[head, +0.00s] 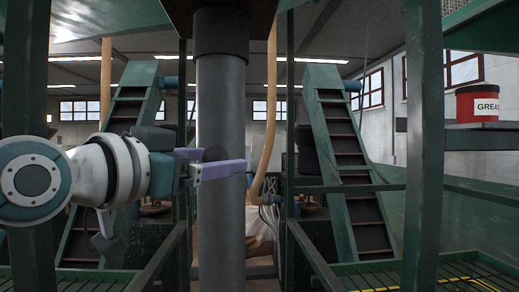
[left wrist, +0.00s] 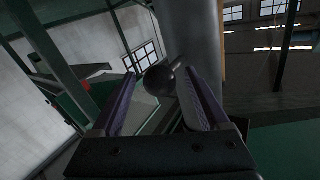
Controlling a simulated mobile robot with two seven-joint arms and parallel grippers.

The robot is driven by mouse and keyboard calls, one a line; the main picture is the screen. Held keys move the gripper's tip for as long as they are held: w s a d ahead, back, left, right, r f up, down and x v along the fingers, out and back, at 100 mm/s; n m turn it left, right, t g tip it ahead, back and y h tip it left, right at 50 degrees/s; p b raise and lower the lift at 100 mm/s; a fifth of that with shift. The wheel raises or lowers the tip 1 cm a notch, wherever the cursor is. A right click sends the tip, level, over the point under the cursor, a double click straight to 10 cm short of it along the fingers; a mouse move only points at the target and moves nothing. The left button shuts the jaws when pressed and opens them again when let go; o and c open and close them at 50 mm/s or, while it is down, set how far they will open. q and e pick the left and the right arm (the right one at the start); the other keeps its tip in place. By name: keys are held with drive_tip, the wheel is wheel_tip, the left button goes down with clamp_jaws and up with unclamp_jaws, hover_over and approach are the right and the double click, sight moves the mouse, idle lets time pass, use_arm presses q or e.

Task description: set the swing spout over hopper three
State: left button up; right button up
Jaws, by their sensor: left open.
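A thick grey vertical pipe (head: 222,110), which looks like the swing spout, hangs in the middle of the head view from a dark collar (head: 221,32). The pipe also shows in the left wrist view (left wrist: 191,35). In the left wrist view the knob (left wrist: 160,80) sits between the finger ends. My left gripper (head: 222,162) has purple fingers, open, reaching in from the left across the pipe. In the left wrist view the open fingers (left wrist: 163,88) flank the knob; I cannot tell if they touch it. Hopper three cannot be made out.
Green inclined conveyors stand behind at left (head: 118,125) and right (head: 345,150). Green posts (head: 422,150) frame the view. A red grease tub (head: 477,104) stands on a shelf (head: 490,139) at right. A pale bag (head: 260,232) is partly hidden behind the pipe.

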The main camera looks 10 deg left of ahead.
use_arm(q)
drive_tip(key=shift+w+d, duration=0.15)
drive_tip(key=shift+w, duration=0.3)
clamp_jaws()
idle(0.4)
drive_tip(key=shift+d, duration=0.1)
